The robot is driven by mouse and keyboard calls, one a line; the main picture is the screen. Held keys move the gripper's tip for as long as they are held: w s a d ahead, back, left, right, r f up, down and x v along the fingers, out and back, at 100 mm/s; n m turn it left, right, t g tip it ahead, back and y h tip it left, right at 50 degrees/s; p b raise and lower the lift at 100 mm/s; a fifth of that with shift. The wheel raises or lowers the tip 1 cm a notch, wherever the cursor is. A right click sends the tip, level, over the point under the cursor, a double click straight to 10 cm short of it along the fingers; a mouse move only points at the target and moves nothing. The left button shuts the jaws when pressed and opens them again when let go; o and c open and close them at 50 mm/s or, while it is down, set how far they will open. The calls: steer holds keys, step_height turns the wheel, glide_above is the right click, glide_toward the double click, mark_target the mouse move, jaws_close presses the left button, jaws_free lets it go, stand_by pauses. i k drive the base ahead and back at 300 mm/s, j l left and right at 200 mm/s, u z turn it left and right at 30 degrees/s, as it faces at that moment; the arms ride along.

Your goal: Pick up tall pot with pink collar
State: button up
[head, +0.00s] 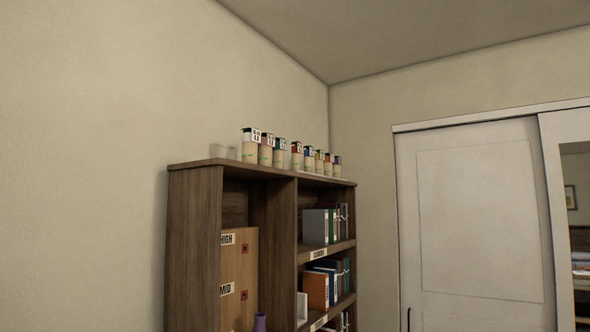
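A row of several pale jar-like pots with dark tops and coloured bands stands on top of the brown wooden bookcase (195,215). The second dark-topped pot from the left (266,151) has a reddish or pink band. A pot further right (297,157) also shows a reddish band. The pots are too small for me to tell which one is the tall pot with the pink collar. My gripper is not in view.
The bookcase holds cardboard boxes (238,278) marked HIGH and MID, and binders (316,227) on the right shelves. A purple object (260,322) shows at the bottom edge. A pale sliding door (475,220) is at the right.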

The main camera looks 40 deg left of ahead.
mark_target(267, 140)
steer(key=i, duration=1.8)
steer(key=i+u, duration=0.15)
steer(key=u, duration=0.3)
steer(key=i+u, duration=0.15)
steer(key=u, duration=0.35)
steer(key=i+l+u, duration=0.15)
steer(key=u, duration=0.3)
